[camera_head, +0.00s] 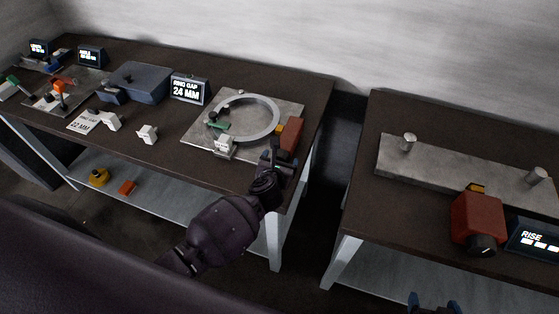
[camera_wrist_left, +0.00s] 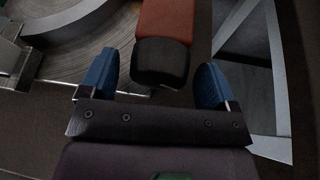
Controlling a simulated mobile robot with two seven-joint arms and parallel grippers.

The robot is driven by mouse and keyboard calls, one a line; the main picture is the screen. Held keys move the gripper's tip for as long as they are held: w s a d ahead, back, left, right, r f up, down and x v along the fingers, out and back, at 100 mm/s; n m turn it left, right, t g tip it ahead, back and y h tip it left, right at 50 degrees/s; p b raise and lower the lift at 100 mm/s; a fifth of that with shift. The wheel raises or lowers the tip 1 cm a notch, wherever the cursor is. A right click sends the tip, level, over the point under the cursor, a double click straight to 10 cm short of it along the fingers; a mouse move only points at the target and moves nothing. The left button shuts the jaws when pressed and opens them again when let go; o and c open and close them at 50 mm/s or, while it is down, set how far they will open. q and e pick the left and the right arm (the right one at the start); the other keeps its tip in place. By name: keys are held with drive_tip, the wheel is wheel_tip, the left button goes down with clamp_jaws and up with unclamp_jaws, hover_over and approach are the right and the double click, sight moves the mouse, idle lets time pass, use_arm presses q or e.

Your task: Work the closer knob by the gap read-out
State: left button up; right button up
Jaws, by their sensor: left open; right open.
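The closer is a red block (camera_head: 290,136) at the right edge of the ring plate, beside a grey ring (camera_head: 276,119) with a gap at its left. Its dark knob (camera_wrist_left: 160,63) faces my left gripper (camera_head: 277,160) in the left wrist view. That gripper is open, with its blue fingers (camera_wrist_left: 156,70) on either side of the knob and space showing on both sides. In the head view my left gripper hides the knob. The read-out (camera_head: 190,89) shows RING GAP 24 MM. My right gripper (camera_head: 432,304) is open at the bottom edge, only partly in view.
A card (camera_head: 91,122) reads 22 MM. White blocks (camera_head: 147,134) and a blue-grey box (camera_head: 140,81) stand left of the plate. Across a gap, the right table holds another red block with a black knob (camera_head: 482,245) and a RISE display (camera_head: 535,237).

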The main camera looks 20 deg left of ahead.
use_arm(q)
drive_tip(key=shift+c, duration=0.3)
drive_tip(key=c, duration=0.8)
drive_tip(key=shift+m+y, duration=0.6)
drive_tip(key=shift+m, duration=0.2)
drive_tip(key=shift+c, duration=0.2)
drive_tip(key=o, duration=0.9)
drive_tip(key=shift+s, duration=0.1)
